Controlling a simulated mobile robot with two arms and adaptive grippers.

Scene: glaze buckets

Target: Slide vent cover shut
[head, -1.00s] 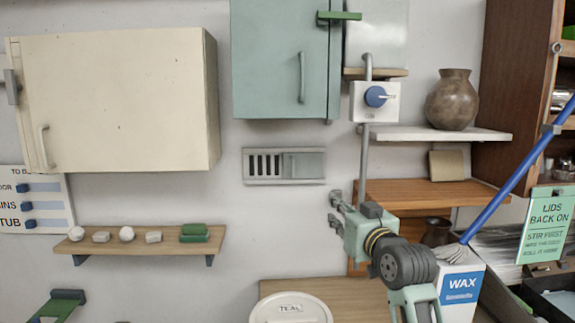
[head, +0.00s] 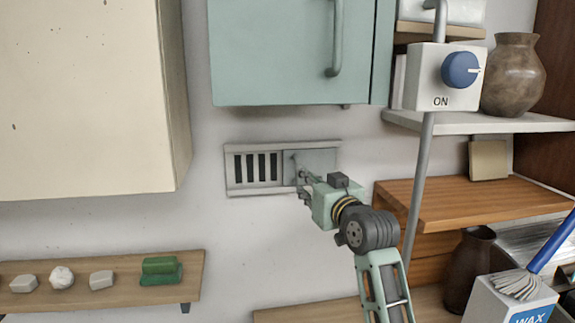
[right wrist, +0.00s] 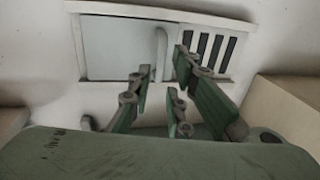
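The vent (head: 232,184) is a grey wall frame with dark slots uncovered on its left. Its cover (head: 322,160), a flat grey plate with an upright handle (head: 295,166), sits over the right part. My right gripper (head: 304,184) is in front of the vent near the handle. In the right wrist view, the cover (right wrist: 112,45) is on the left and the slots are on the right. There my right gripper (right wrist: 162,66) is open, its fingertips on either side of the handle (right wrist: 161,48) in the picture; contact cannot be told. My left gripper is out of view.
A teal cabinet (head: 275,55) hangs above the vent and a cream cabinet (head: 85,100) to the left. A shelf (head: 110,302) with small pieces is lower left. A switch box (head: 425,80) on a pipe (head: 418,185) is to the right.

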